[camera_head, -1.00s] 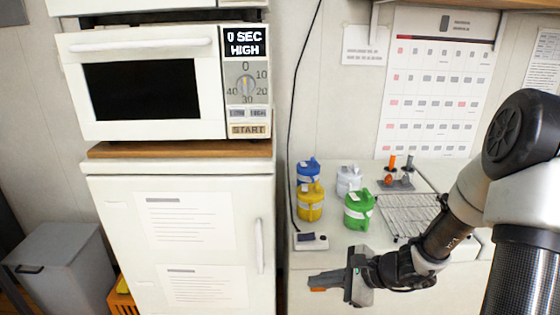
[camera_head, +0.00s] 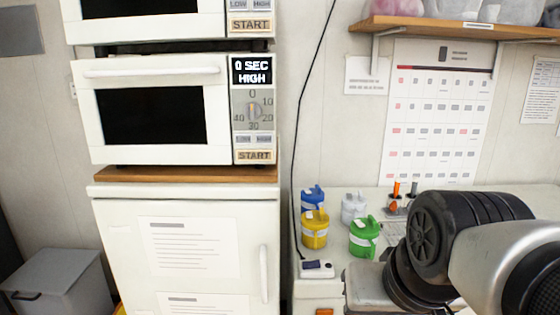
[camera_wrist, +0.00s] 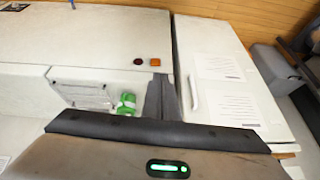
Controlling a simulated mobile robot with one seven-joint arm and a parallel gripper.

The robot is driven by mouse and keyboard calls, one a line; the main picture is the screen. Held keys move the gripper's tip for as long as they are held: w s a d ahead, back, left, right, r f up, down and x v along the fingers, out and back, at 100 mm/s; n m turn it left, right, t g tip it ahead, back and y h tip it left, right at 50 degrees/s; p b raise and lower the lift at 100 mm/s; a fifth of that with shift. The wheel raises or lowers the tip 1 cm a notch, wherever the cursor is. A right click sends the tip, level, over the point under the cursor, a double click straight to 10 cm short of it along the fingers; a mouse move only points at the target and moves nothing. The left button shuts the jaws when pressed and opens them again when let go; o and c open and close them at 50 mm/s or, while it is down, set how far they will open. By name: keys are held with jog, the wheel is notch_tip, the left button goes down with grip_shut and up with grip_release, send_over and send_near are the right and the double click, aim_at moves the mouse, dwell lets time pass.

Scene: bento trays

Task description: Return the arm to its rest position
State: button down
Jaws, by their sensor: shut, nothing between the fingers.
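My arm (camera_head: 450,240) is folded in close at the lower right of the head view, in front of the counter. Its end is hidden there behind its own links and the picture's lower edge. In the wrist view my gripper (camera_wrist: 161,88) shows as two dark fingers together, with nothing between them. The fingers appear over the front of the white counter unit, and I cannot tell how far they are from it.
Two stacked microwaves stand on a white cabinet (camera_head: 106,240) at the left. Blue, yellow (camera_head: 314,232), white and green (camera_head: 363,238) lidded containers stand on the counter. A grey bin (camera_head: 60,285) is at lower left. A wooden shelf (camera_head: 460,30) is upper right.

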notch_tip(320, 180, up, 13)
jog(key=s+p, duration=0.1)
jog(key=p, duration=1.2)
jog(key=shift+s+n+p, duration=0.3)
jog(key=shift+s+p, duration=0.1)
jog(key=shift+d, duration=0.1)
